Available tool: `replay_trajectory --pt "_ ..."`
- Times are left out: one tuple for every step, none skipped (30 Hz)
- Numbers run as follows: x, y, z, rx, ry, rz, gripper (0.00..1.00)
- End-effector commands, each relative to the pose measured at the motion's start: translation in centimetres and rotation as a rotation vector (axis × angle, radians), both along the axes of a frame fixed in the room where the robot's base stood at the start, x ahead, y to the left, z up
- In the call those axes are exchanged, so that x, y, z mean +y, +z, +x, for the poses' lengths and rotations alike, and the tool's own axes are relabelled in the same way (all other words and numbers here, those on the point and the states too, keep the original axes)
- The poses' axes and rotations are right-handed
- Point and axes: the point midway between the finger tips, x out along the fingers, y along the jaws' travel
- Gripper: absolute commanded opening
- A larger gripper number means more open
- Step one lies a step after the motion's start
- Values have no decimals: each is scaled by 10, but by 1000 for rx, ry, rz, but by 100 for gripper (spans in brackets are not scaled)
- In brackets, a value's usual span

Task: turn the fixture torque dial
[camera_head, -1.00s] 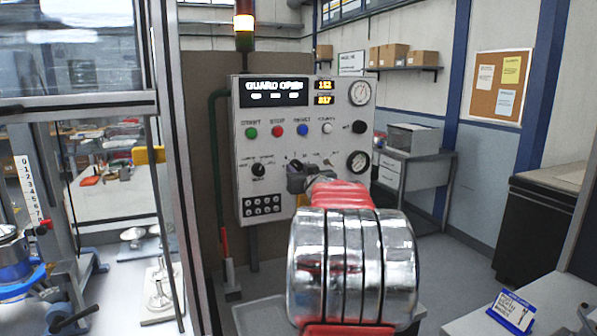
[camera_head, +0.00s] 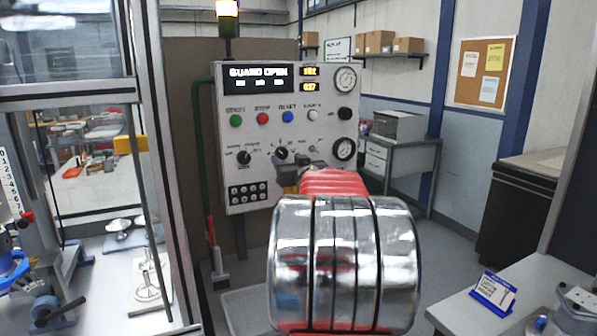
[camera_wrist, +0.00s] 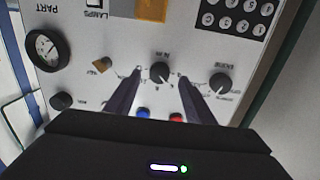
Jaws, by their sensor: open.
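The control panel (camera_head: 225,180) stands upright ahead of me. A black pointer dial (camera_head: 281,153) sits in its lower middle and also shows in the wrist view (camera_wrist: 160,73). A similar black knob (camera_head: 244,157) is to its left and shows right of it in the inverted wrist view (camera_wrist: 220,83). Their labels are too small to read, so I cannot tell which is the torque dial. My gripper (camera_wrist: 159,76) is open, its fingers apart on either side of the middle dial in the picture. No contact shows. In the head view my arm hides much of the gripper.
Green (camera_head: 236,120), red (camera_head: 262,118) and blue (camera_head: 288,116) buttons sit above the dials. A glazed guard frame (camera_head: 160,170) stands close on the left. A grey bench (camera_head: 548,290) is at right.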

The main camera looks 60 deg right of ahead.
Motion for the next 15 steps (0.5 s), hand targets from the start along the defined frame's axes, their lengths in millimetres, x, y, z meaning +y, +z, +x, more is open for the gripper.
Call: replay_trajectory --pt "5 1 -7 -1 -1 -1 49" --pt "7 1 -10 -1 0 -1 49" --pt "10 1 -14 -1 -1 -1 49" --pt "13 1 -18 0 -1 0 49" --pt "15 1 -21 0 -1 -1 49" --pt "18 0 -26 0 -1 0 49" --pt "21 1 -29 0 -1 -1 49" --pt "23 1 -33 0 -1 -1 49" --pt "26 0 -37 0 0 0 49" --pt "29 1 -40 0 0 -1 49" --pt "31 1 -44 0 -1 -1 49" --pt "34 0 -48 0 -1 0 49" --pt "37 1 -52 0 -2 -1 49" --pt "39 1 -55 0 -2 -1 49" --pt "42 0 -60 0 -1 -1 49"
